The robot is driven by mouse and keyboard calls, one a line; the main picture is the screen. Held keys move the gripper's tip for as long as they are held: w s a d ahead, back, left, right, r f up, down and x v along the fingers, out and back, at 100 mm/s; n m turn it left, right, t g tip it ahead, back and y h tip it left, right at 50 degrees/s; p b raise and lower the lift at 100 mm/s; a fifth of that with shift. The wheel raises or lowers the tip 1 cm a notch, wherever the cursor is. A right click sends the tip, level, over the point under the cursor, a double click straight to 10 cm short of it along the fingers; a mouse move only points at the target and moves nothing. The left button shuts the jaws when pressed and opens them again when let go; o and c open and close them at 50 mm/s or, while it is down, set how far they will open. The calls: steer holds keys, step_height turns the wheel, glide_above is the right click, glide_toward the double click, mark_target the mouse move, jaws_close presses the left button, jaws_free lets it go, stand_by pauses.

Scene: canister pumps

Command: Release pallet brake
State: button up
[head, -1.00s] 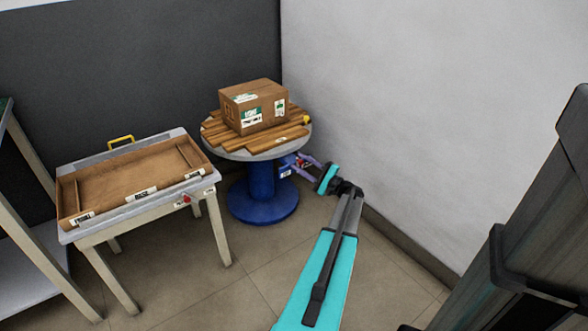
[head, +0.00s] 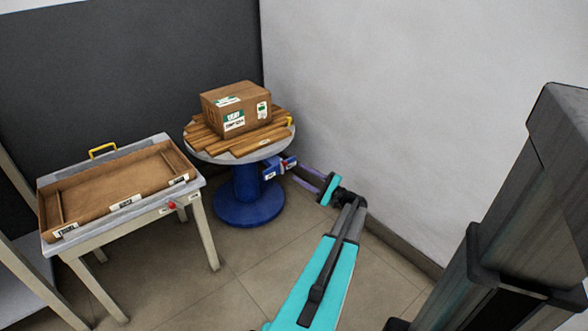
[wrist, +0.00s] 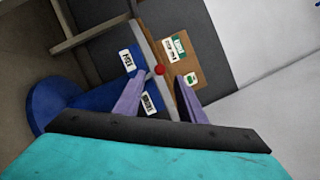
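A round grey-topped table (head: 200,153) on a blue pedestal (head: 247,190) bears the wooden slats of a pallet (head: 253,143) and a cardboard box (head: 235,107). A small blue brake housing (head: 270,169) with white labels sits under the tabletop's right side. Its red knob (head: 285,162) also shows in the wrist view (wrist: 159,70). My gripper (head: 296,171) is open and empty, just right of the housing. In the wrist view its two purple fingers (wrist: 159,82) are apart, with the knob beyond and between their tips. Contact is not visible. The label text is too small to read.
A table with a wooden tray (head: 110,190), a yellow handle (head: 103,151) and another red knob (head: 172,206) stands at left. A pale shelf frame (head: 20,260) is at the far left. A grey wall (head: 400,100) closes the right side. The floor between is clear.

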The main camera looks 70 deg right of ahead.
steer(key=v, duration=0.5)
steer(key=shift+s+p, duration=0.15)
steer(key=shift+p, duration=0.2)
